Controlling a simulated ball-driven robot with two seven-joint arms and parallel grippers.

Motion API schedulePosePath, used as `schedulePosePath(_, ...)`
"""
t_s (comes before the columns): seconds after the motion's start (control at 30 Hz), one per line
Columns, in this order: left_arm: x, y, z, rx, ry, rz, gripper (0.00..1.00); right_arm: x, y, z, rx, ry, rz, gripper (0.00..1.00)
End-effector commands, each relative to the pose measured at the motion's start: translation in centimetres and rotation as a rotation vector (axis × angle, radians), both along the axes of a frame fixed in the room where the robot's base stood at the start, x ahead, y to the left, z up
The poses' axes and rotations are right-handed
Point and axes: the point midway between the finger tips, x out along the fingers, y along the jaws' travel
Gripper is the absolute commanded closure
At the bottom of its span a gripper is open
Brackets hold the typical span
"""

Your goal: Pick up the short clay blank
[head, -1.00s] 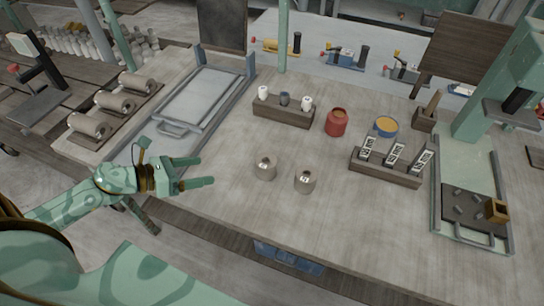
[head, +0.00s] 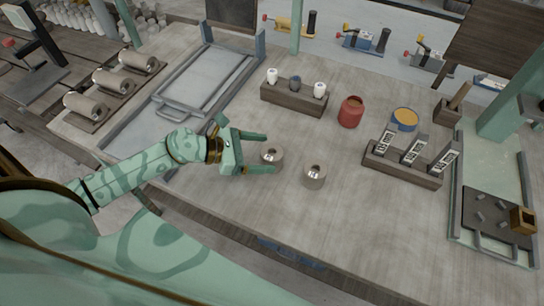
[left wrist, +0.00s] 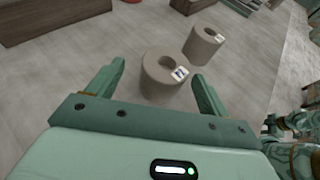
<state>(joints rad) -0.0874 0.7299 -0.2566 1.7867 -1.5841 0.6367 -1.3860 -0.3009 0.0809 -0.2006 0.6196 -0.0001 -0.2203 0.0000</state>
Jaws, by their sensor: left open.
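Two grey clay blanks with a hole in the top and a small white label stand upright on the workbench. The nearer blank in the left wrist view (left wrist: 160,82) looks the shorter; it is the left one in the head view (head: 272,157). The other blank (head: 314,176) looks a little taller and stands to its right; it also shows in the left wrist view (left wrist: 204,46). My left gripper (head: 268,154) is open, its fingertips on either side of the shorter blank, which is not gripped.
Behind the blanks are a dark wooden block (head: 293,98) with small cups, a red jar (head: 350,112) and a blue-rimmed pot (head: 404,119). A wooden rack (head: 402,169) with labelled cards stands to the right. The bench (head: 250,212) in front is clear.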

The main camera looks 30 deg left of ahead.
Motion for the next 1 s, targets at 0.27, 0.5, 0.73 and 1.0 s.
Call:
schedulePosePath(0.27, 2.1, -3.2, -1.9, -0.003, 0.0, 0.001, 0.21, 0.0, 0.0, -0.1, 0.0, 0.0, 0.0, 0.64)
schedulePosePath(0.5, 2.4, -3.7, -2.1, -0.001, 0.001, -0.001, 0.21, 0.0, 0.0, -0.1, -0.001, 0.0, -0.001, 0.64)
schedulePosePath(0.73, 2.4, -3.6, -2.1, -0.001, 0.001, -0.001, 0.71, 0.1, 0.0, -0.1, -0.001, -0.001, -0.001, 0.64)
schedulePosePath(1.0, 2.4, -3.6, -2.0, -0.001, 0.0, 0.0, 0.76, 0.1, 0.0, -0.1, -0.001, -0.001, -0.001, 0.64)
